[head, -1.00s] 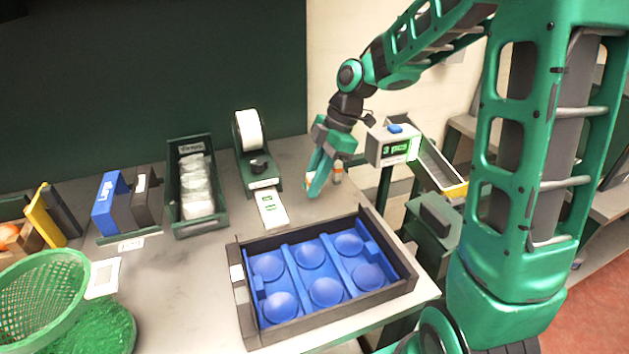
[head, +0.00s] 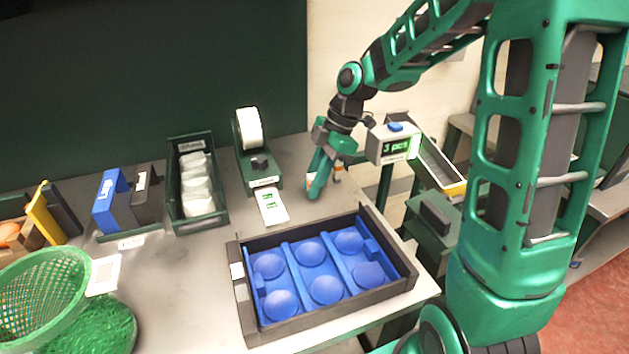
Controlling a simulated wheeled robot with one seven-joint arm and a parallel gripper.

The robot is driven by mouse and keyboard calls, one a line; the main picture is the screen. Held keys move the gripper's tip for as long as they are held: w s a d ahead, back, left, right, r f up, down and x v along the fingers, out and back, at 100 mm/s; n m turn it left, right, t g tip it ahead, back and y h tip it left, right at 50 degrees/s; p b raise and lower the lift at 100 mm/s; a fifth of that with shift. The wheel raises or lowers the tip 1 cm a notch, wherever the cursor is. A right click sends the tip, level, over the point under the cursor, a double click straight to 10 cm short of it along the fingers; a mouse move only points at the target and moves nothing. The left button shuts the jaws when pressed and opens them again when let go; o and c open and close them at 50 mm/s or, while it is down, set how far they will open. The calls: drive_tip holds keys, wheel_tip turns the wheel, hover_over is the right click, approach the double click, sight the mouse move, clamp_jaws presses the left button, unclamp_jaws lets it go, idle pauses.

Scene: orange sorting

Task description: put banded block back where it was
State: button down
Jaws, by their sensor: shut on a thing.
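My gripper (head: 315,192) points down at the back right of the grey bench, behind the blue-lined tray. Its fingers are shut on the banded block (head: 308,183); only a small pale and orange bit shows at their left side, and the fingers hide the rest. I cannot tell whether the block touches the bench. Just right of the fingers, partly hidden, is a small upright thing with an orange band (head: 338,173).
A dark tray (head: 325,320) with empty blue cups stands in front. A label printer (head: 262,180) and a green bin of clear packets (head: 178,218) are to the left. A green basket (head: 45,300) is front left.

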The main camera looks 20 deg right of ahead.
drive_tip(key=c, duration=1.1)
unclamp_jaws()
drive_tip(key=shift+r, duration=3.95)
drive_tip(key=shift+s, duration=0.1)
